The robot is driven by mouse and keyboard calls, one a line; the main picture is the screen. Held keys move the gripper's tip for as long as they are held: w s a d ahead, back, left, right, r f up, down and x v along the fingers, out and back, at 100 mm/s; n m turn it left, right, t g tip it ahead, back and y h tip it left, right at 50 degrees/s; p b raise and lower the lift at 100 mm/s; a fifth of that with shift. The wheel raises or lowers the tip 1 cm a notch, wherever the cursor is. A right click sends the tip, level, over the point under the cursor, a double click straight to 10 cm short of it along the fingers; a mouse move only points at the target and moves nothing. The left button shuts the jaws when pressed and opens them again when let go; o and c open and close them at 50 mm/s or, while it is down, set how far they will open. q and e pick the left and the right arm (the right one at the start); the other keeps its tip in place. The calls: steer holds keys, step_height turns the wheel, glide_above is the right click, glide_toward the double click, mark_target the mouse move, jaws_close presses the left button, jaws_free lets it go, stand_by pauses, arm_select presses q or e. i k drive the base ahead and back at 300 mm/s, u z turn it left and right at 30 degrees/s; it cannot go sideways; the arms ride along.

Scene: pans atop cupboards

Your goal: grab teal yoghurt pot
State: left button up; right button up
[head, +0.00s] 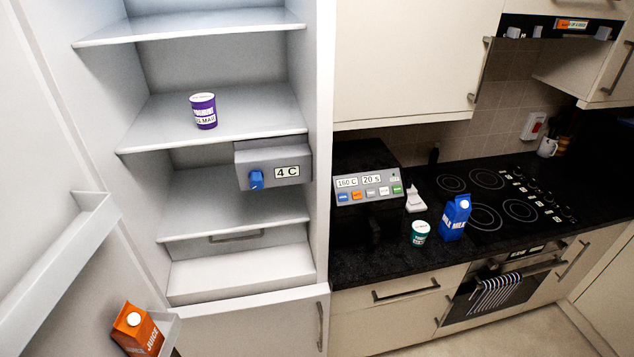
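The teal yoghurt pot (419,234) stands upright on the black worktop, near its front edge. It has a pale lid and a white label. A blue milk carton (455,218) stands just to its right, with a small gap between them. Neither of my grippers shows in the head view.
The fridge (235,265) is open at the left, with a purple pot (203,111) on a shelf and an orange juice carton (137,330) in the door. A grey control panel (369,189) stands left of the teal pot. The hob (487,179) lies behind right.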

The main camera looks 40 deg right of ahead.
mark_target(420, 229)
steer(key=z, duration=2.4)
steer(key=i, duration=0.85)
steer(key=u, duration=0.15)
